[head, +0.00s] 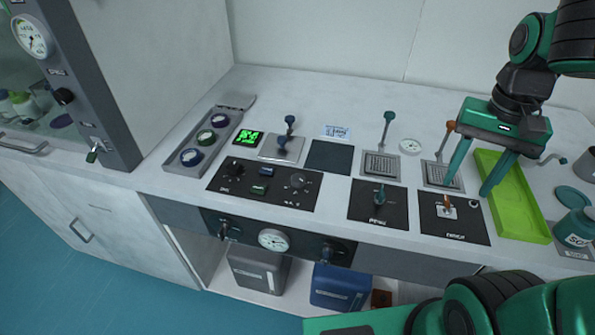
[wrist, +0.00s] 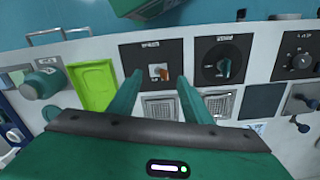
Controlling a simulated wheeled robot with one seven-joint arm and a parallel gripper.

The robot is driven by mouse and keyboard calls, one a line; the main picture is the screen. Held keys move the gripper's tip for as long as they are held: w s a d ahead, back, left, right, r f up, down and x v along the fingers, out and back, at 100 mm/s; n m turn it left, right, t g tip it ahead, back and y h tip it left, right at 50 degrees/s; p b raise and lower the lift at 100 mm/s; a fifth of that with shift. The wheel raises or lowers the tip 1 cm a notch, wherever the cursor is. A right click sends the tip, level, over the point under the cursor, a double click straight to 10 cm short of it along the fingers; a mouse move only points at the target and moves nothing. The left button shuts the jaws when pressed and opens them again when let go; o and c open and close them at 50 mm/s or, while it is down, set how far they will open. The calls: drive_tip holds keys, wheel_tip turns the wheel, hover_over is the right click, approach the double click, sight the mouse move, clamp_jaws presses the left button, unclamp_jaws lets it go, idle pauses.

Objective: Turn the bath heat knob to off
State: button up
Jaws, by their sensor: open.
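My gripper (head: 470,188) is open and empty, pointing down above the right part of the worktop. Further left, a black panel carries two dark knobs, one left (head: 235,170) and one right (head: 298,181). Labels are too small to read, so I cannot tell which is the bath heat knob. My gripper touches none of these.
A lime green tray (head: 517,200) lies just right of my gripper. Two upright levers, teal (head: 387,130) and orange (head: 446,140), stand behind the panels. The counter's front face has a round gauge (head: 273,240) between knobs. A grey cabinet (head: 85,70) rises at left.

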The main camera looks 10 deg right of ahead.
drive_tip(key=w+a+r, duration=0.2)
drive_tip(key=w+a, duration=0.8)
drive_tip(key=a, duration=0.3)
drive_tip(key=m, duration=0.1)
hover_over(299, 177)
drive_tip(key=f, duration=0.1)
wheel_tip(299, 177, down, 10)
drive_tip(key=shift+a+f, duration=0.1)
drive_tip(key=shift+f, duration=0.05)
drive_tip(key=shift+c, duration=0.7)
drive_tip(key=c, duration=0.9)
